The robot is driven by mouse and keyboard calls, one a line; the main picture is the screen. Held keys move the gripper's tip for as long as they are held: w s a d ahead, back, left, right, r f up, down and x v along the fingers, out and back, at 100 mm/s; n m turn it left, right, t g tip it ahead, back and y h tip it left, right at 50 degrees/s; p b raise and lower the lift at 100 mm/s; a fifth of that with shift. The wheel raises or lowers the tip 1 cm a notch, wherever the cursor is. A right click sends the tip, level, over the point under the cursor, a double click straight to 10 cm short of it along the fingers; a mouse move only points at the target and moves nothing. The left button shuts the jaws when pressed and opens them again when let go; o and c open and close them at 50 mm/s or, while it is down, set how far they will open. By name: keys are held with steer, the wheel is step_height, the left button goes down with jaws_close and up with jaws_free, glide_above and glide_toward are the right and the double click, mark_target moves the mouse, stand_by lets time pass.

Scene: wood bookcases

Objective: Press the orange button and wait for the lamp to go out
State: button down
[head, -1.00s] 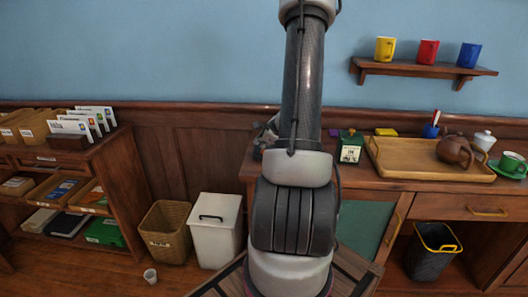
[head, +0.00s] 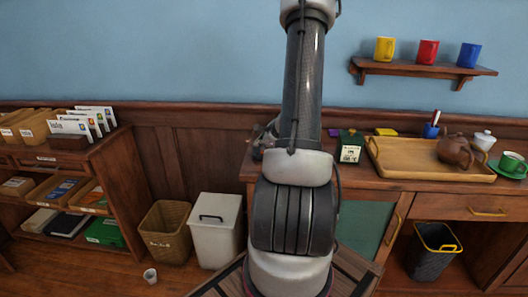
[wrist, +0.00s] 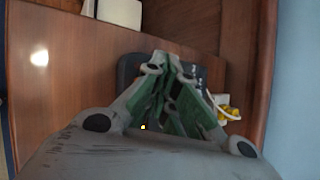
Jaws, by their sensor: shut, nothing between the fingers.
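My gripper (wrist: 172,66) is shut and empty in the wrist view, its green-padded fingers close together over the brown desk top. A dark rounded object (wrist: 128,70) shows just behind the fingers and is partly hidden by them. I cannot make out an orange button; the gripper may cover it. A tiny bright yellow spot (wrist: 143,127) shows between the gripper's links, and I cannot tell what it is. In the head view, part of my gripper (head: 259,144) shows low over the desk's left end, mostly behind my arm. No lamp is clearly identifiable.
The desk holds a calendar block (head: 350,148), a wooden tray (head: 390,165) with a brown teapot (head: 455,151), and a green cup (head: 513,164). A wall shelf (head: 425,70) carries three mugs. A white bin (head: 215,238) and wicker basket (head: 165,232) stand left of the desk.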

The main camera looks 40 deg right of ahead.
mark_target(262, 152)
steer(key=shift+f, duration=0.2)
steer(key=shift+r, duration=0.15)
stand_by(0.3)
steer(key=shift+r, duration=0.75)
steer(key=shift+r, duration=2.5)
